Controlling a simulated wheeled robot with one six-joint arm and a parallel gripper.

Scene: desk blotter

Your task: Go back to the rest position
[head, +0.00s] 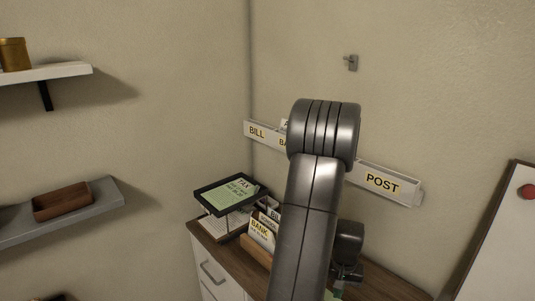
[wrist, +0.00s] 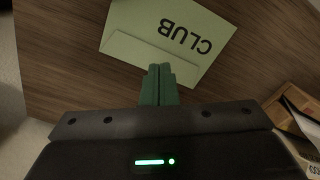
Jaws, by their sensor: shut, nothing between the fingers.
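My gripper (wrist: 159,84) is shut, with its green fingers together and nothing between them. In the wrist view a pale green envelope marked CLUB (wrist: 165,35) lies on the brown wooden desk top (wrist: 60,60). The fingertips overlap the envelope's lower edge in that view; I cannot tell whether they touch it. In the head view my arm rises in the middle and hides part of the desk (head: 375,285) and the wall rack.
A black tray (head: 205,200) with a green TAX paper stands at the desk's left. Beside it is a wooden sorter (head: 256,250) holding a BANK envelope. A labelled rack (head: 410,192) crosses the wall behind my arm. Shelves (head: 105,192) are on the left wall; a whiteboard (head: 500,240) is right.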

